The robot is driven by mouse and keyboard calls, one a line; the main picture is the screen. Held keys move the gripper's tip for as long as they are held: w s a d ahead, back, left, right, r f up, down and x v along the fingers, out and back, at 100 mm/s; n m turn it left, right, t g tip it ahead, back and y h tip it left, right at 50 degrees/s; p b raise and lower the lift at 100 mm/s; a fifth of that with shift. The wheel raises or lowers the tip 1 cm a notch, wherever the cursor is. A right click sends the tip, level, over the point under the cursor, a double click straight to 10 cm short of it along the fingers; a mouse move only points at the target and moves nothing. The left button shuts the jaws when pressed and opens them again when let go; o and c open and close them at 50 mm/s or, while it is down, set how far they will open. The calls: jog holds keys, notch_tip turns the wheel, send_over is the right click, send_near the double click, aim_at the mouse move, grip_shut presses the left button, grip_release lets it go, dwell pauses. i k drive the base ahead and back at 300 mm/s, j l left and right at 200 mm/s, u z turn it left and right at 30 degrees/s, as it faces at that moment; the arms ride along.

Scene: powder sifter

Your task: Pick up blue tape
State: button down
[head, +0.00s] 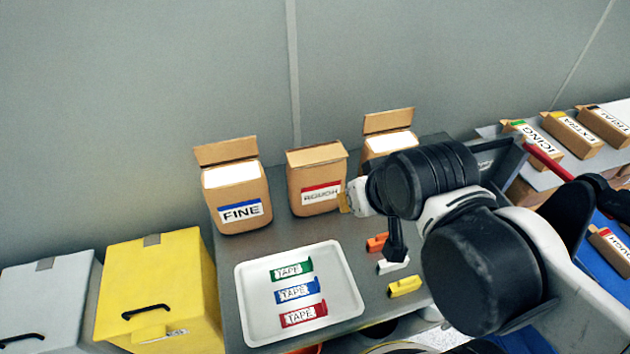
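The blue tape (298,290) lies in the white tray (251,328) on the grey table. It is a small blue piece with a white label reading TAPE. The green tape (291,269) lies just behind it and the red tape (303,314) just in front. My gripper (397,252) points down to the right of the tray, well apart from the blue tape. Only a dark, narrow part of it shows below my wrist, so its finger opening cannot be made out.
Open boxes labelled FINE (240,199) and ROUGH (318,180) stand behind the tray, with a third box (388,134) partly hidden by my arm. Orange (377,243), white (392,266) and yellow (404,286) pieces lie right of the tray. A yellow bin (155,275) stands left.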

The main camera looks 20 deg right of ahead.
aim_at(303, 290)
jog(key=k+j+z, duration=0.55)
jog(key=k, duration=0.2)
jog(key=k+j+z, duration=0.3)
jog(key=k+z, duration=0.3)
jog(key=k, duration=0.2)
